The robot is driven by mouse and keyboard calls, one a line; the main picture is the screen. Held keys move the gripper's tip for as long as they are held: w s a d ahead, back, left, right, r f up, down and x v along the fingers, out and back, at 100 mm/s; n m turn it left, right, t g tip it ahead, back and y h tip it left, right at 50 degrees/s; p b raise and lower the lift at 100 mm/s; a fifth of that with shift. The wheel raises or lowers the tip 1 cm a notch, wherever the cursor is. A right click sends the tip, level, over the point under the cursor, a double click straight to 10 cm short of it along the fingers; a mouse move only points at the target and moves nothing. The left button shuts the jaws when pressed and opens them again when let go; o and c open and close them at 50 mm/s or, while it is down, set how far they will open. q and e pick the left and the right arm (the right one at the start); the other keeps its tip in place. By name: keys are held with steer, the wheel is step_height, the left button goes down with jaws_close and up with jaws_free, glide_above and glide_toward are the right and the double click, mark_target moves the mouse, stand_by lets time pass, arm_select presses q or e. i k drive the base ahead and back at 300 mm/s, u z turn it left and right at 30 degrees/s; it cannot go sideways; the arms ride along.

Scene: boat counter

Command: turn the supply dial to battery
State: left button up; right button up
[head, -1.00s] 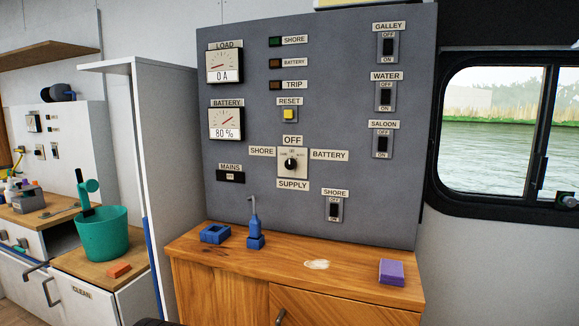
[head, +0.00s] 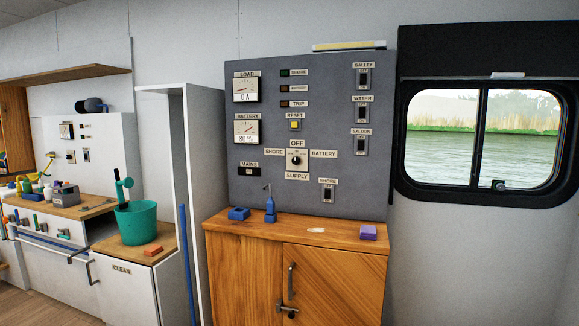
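The supply dial (head: 295,159) is a black knob on a white square plate, in the middle of the grey panel (head: 350,225). Labels around it read OFF above, SHORE at left, BATTERY (head: 323,154) at right and SUPPLY below. The knob's pointer is too small to read surely; it looks roughly upright, towards OFF. Nothing touches the dial. Neither of my grippers is in view.
Below the panel is a wooden cabinet top (head: 340,238) with a blue tray (head: 239,213), a blue bottle-like tool (head: 270,208) and a purple block (head: 368,232). A white partition (head: 196,200) stands left; a green bucket (head: 136,223) is beyond it. A window (head: 480,135) is right.

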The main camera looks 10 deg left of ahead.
mark_target(296, 160)
steer(key=z, duration=0.95)
steer(key=i, duration=1.1)
steer(key=u, duration=0.15)
